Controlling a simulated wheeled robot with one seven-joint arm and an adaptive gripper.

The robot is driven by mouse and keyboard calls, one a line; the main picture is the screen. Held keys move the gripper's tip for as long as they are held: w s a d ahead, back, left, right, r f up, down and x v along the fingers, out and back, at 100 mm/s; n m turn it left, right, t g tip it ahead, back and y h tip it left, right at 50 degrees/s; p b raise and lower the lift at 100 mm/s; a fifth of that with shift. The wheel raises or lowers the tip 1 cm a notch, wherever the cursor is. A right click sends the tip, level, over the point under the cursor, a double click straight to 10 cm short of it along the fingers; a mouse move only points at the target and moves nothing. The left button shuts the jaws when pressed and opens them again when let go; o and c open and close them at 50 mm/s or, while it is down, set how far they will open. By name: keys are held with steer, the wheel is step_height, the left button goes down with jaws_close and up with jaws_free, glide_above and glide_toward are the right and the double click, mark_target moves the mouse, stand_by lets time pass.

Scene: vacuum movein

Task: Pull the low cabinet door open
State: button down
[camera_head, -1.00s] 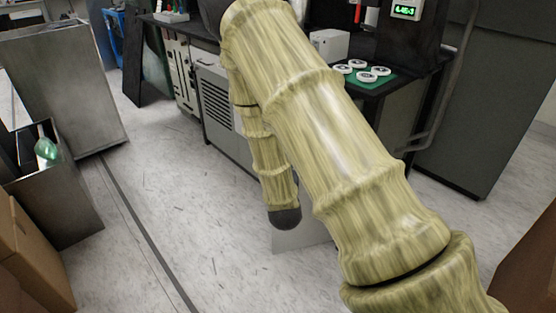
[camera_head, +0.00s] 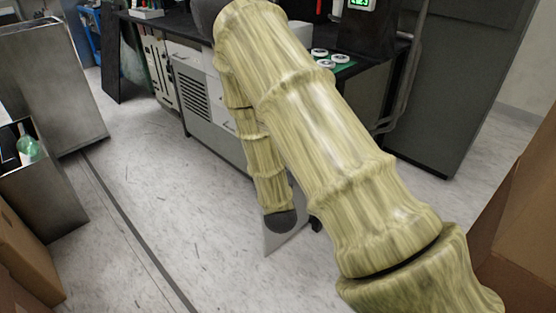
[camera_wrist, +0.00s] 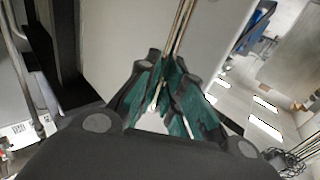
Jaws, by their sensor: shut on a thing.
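The low cabinet door shows as a pale panel (camera_wrist: 115,45) in the wrist view, with a dark gap along its left side. Its thin metal handle bar (camera_wrist: 182,28) runs up from between my fingers. My gripper (camera_wrist: 172,78), with green finger pads, is shut on this bar. In the head view my arm covers the gripper and the handle. A pale panel (camera_head: 284,238), seemingly the lower part of the door, stands out over the floor below the arm's dark end joint.
A black-topped bench (camera_head: 185,32) with drawers and a vented unit (camera_head: 194,96) stands behind my arm. A tall grey cabinet (camera_head: 455,90) is at right. Metal bins (camera_head: 50,90) and cardboard boxes (camera_head: 22,250) line the left; another box (camera_head: 515,235) is at right. Floor at centre-left is clear.

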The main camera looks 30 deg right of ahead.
stand_by(0.3)
steer(key=c, duration=1.5)
jaws_free()
steer(key=shift+s+a, duration=0.1)
steer(key=shift+s, duration=0.05)
steer(key=v, duration=1.1)
steer(key=shift+s+a, duration=0.2)
steer(key=shift+s, duration=0.15)
